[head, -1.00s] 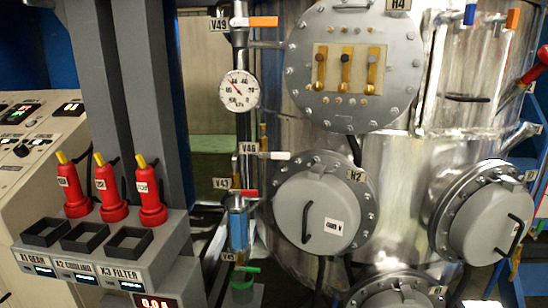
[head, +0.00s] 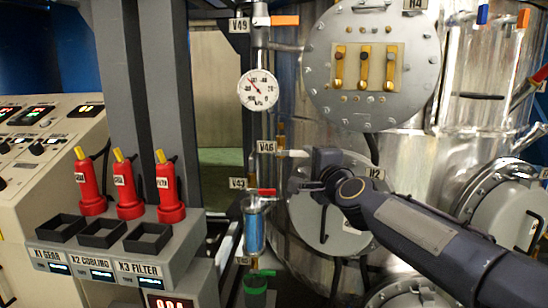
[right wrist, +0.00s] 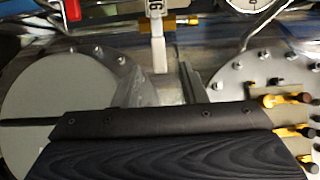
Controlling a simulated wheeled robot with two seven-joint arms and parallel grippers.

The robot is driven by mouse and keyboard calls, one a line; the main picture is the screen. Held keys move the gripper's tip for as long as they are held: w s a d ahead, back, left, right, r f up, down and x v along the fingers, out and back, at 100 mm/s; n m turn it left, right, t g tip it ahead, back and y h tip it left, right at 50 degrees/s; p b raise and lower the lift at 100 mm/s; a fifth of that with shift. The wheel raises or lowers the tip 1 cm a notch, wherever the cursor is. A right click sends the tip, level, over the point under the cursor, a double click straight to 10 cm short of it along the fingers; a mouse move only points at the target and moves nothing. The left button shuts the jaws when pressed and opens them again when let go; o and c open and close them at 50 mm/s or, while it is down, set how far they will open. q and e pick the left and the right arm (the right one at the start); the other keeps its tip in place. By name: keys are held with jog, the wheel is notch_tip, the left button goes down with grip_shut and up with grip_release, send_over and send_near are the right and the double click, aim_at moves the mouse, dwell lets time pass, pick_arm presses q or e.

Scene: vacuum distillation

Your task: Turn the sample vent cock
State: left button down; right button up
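The vertical sample line on the left of the vessel carries several tagged cocks. The V46 cock has a white handle (head: 293,153), and this handle also shows in the right wrist view (right wrist: 157,48). Below it the V43 cock has a red handle (head: 267,192) above a blue sight cylinder (head: 254,233). Nothing visible marks which is the sample vent. My right gripper (head: 300,178) is just below and right of the white handle; contact cannot be told. My left gripper is not in view.
A gauge (head: 258,90) and the V49 cock's orange handle (head: 285,20) are above. The round grey H2 cover (head: 330,225) is behind my right arm. A rack with red plugs (head: 127,190) stands left. A green handle (head: 262,273) is low down.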

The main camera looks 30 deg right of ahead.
aim_at(301, 154)
jog(key=w, duration=0.4)
jog(key=w+d+p, duration=0.1)
jog(key=w, duration=0.1)
jog(key=shift+w+d, duration=0.1)
jog(key=shift+w, duration=0.25)
grip_shut()
